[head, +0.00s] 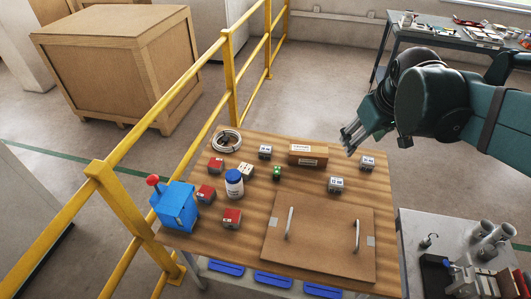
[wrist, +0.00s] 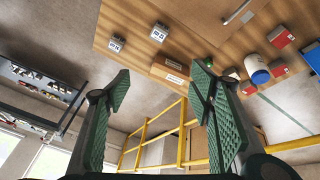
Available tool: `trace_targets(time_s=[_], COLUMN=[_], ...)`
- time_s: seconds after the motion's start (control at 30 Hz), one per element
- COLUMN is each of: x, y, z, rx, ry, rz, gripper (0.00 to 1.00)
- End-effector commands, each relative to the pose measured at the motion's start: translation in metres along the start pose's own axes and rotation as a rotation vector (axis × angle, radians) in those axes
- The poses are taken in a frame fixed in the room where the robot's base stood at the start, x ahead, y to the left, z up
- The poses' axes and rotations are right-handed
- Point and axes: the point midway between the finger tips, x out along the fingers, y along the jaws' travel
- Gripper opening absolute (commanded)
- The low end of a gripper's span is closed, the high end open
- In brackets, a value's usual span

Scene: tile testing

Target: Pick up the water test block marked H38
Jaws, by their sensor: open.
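Three small grey blocks with pale printed labels sit on the wooden table: a back-left block (head: 265,152), a right block (head: 367,163) and a front block (head: 336,185). The labels are too small to read, so I cannot tell which is marked H38. Two grey blocks, a left one (wrist: 116,43) and a right one (wrist: 159,32), show in the wrist view. My gripper (head: 351,139) is open and empty, above the back-right part of the table, apart from the blocks. Its spread fingers (wrist: 160,92) frame the lower wrist view.
A brown labelled box (head: 308,154) lies between grey blocks. Red blocks (head: 231,218), a white bottle (head: 235,184), a green block (head: 277,172) and a cable coil (head: 227,141) are left. A handled board (head: 320,237) covers the front. Yellow railing (head: 232,80) runs along the left.

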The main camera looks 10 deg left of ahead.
Motion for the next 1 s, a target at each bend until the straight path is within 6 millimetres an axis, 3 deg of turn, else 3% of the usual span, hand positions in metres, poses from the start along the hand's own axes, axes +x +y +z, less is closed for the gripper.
trace_targets(time_s=[0.47,1.0], x=[0.050,0.125], y=[-0.015,-0.047], z=[-0.079,-0.155], rx=[-0.204,-0.434], ry=[-0.062,-0.125], rz=[-0.055,-0.124], gripper=[0.54,0.54])
